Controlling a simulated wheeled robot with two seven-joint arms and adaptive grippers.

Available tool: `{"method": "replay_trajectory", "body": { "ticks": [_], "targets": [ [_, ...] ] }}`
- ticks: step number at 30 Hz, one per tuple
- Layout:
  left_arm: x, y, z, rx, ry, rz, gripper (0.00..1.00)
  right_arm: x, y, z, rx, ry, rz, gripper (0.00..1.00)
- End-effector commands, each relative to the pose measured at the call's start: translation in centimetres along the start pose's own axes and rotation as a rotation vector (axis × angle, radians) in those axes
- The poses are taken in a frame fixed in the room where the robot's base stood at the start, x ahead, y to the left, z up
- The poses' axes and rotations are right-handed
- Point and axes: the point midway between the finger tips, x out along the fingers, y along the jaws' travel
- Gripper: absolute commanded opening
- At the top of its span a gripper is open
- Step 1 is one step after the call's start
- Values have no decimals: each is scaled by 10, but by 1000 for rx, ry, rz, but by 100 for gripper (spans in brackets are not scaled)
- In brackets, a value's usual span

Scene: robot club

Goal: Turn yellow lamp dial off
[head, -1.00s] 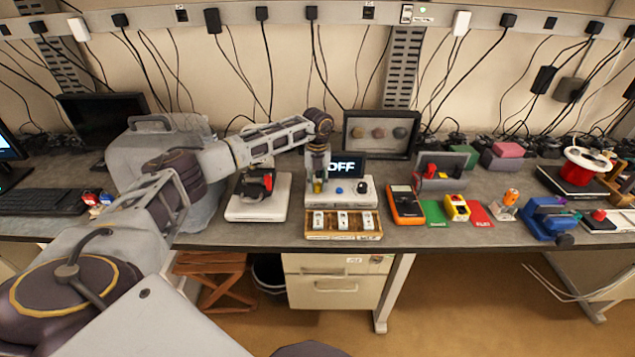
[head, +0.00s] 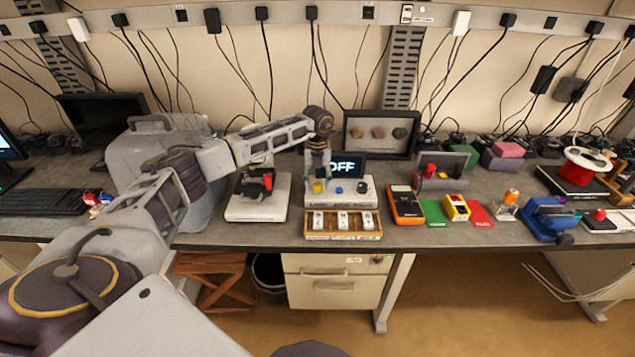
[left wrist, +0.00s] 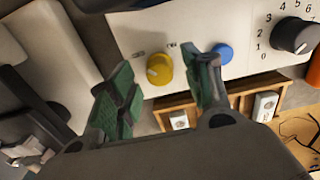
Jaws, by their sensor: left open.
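The yellow dial (left wrist: 160,70) is on the front face of a white control box (head: 335,202); it also shows in the head view (head: 317,187). A blue button (left wrist: 222,54) and a black numbered dial (left wrist: 297,36) sit to the dial's right. My left gripper (left wrist: 160,90) is open, with its green-padded fingers on either side of the yellow dial in the left wrist picture. The fingers appear apart from the dial, though the distance in depth is hard to judge. My right gripper is not in view.
A wooden tray with white switches (head: 343,236) stands in front of the box. A white device with a black top (head: 258,207) is at its left, and an orange multimeter (head: 405,205) at its right. A framed display (head: 381,148) stands behind.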

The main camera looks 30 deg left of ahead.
Motion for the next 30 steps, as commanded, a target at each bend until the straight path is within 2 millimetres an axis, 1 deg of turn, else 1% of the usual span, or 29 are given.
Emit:
{"method": "replay_trajectory", "body": {
  "ticks": [8, 15, 21, 25, 30],
  "targets": [
    [-33, 0, 1, -1, -3, -3, 50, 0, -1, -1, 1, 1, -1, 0],
    [-69, 0, 1, -1, -4, -3, 50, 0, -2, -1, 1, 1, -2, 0],
    [-96, 0, 1, -1, -3, -2, 50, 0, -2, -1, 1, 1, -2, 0],
    [-106, 0, 1, -1, -2, -2, 50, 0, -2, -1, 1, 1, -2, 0],
    [-112, 0, 0, -1, -1, -1, 50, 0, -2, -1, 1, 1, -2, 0]
  ]
}}
